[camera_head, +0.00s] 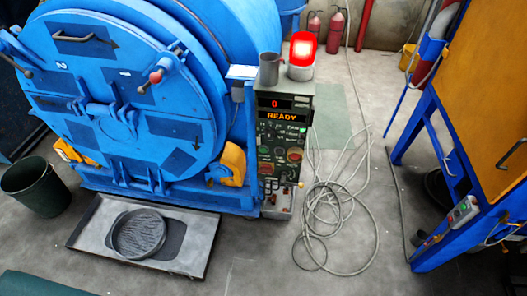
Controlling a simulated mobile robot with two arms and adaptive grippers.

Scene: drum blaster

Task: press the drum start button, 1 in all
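The control panel (281,150) stands upright at the right side of the big blue drum machine (120,90). Its display shows a red 0 and the word READY in orange. Below the display are several small lamps and buttons, with a lit green one (303,129) at the right. Lower down are a round red button (294,154) and a darker green round one (265,152). The labels are too small to read, so I cannot tell which is the start button. Neither of my grippers shows in the head view.
A lit red beacon (303,50) and a grey mug (269,69) are on top of the panel. A loose cable (335,225) lies coiled on the floor to its right. A tray (190,255) lies before the drum. A blue and orange frame (455,165) stands at right.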

